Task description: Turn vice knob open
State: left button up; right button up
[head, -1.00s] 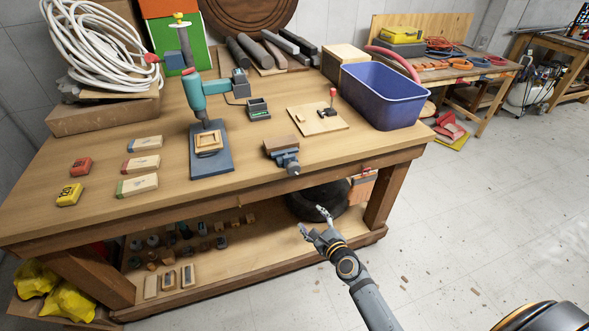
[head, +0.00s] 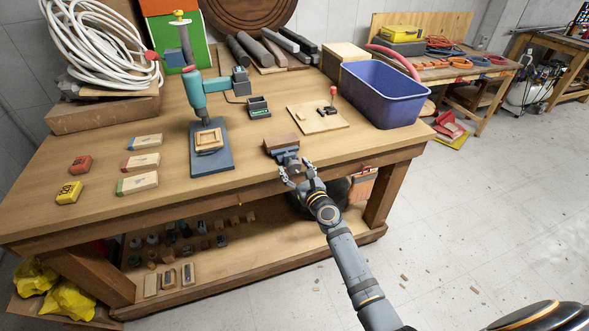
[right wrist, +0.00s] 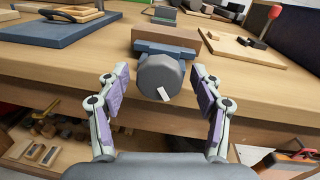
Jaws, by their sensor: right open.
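The vice (head: 283,148) sits at the front edge of the wooden workbench, with a wood-faced jaw and a blue-grey body. In the right wrist view the round grey vice knob (right wrist: 160,77) faces me, with a small white mark low on its face. My right gripper (head: 297,173) is open at the bench's front edge. In the wrist view its two fingers (right wrist: 160,95) stand on either side of the knob, with a gap on both sides. In the head view the gripper partly hides the knob. My left gripper is not in view.
A drill press (head: 209,150) stands left of the vice. A board with a red-topped lever (head: 318,118) and a blue bin (head: 383,98) are to the right. The bench's front edge (right wrist: 260,128) runs just below the knob. Open floor lies at right.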

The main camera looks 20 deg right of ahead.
jog(key=shift+w, duration=0.25)
jog(key=shift+c, duration=0.3)
jog(key=c, duration=1.1)
jog(key=shift+n, duration=0.3)
